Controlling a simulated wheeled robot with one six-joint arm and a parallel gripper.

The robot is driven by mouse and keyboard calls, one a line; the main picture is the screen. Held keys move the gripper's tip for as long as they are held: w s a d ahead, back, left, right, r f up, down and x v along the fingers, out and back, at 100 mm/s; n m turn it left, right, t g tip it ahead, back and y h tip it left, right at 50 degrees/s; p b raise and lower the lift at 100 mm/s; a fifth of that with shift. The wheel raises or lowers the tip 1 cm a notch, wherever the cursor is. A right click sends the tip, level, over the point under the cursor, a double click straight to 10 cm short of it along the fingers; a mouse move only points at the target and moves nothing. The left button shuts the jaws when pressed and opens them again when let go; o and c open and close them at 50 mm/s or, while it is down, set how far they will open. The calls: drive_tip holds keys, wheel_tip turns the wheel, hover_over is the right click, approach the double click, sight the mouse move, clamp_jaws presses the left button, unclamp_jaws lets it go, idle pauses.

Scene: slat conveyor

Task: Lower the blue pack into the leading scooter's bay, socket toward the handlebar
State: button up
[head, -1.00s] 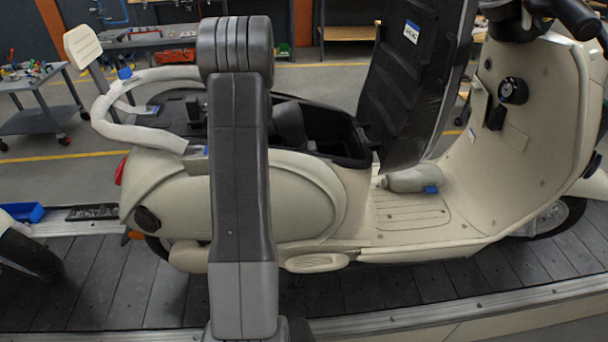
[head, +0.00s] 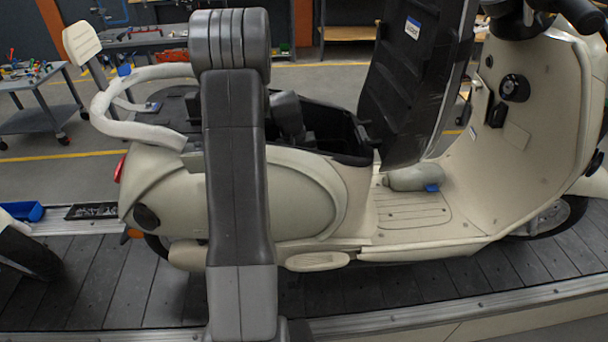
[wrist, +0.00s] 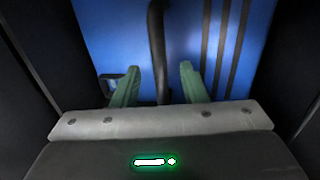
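The blue pack (wrist: 100,35) fills the far part of the wrist view, with dark walls close on both sides. Its black handle (wrist: 158,45) runs between my gripper's green fingers (wrist: 162,82). The fingers stand apart with a gap on each side of the handle, so my gripper is open. A small dark fitting, perhaps the socket, shows left of the fingers. In the head view the cream scooter (head: 290,205) has its open bay (head: 345,145) under the raised seat (head: 410,80). The handlebar (head: 575,12) is at the upper right. My arm and the bay's rim hide the pack there.
The raised seat stands just right of the bay. A white grab rail (head: 110,115) curves around the tail. A grey bottle-like object (head: 410,178) lies on the footboard. The scooter stands on the slat conveyor (head: 380,290). Part of another scooter (head: 20,255) shows at left.

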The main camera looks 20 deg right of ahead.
wheel_tip(320, 180, up, 11)
drive_tip(key=a, duration=0.2)
drive_tip(key=shift+w+f+b, duration=0.15)
drive_tip(key=shift+w+b, duration=0.1)
drive_tip(key=shift+b, duration=0.2)
drive_tip(key=d+f, duration=0.1)
drive_tip(key=f, duration=0.3)
drive_tip(key=f+p, duration=0.1)
drive_tip(key=f, duration=0.4)
drive_tip(key=d+f, duration=0.1)
drive_tip(key=f, duration=0.3)
drive_tip(key=shift+s+d+f+p, duration=0.3)
drive_tip(key=shift+s, duration=0.05)
drive_tip(key=shift+r, duration=0.25)
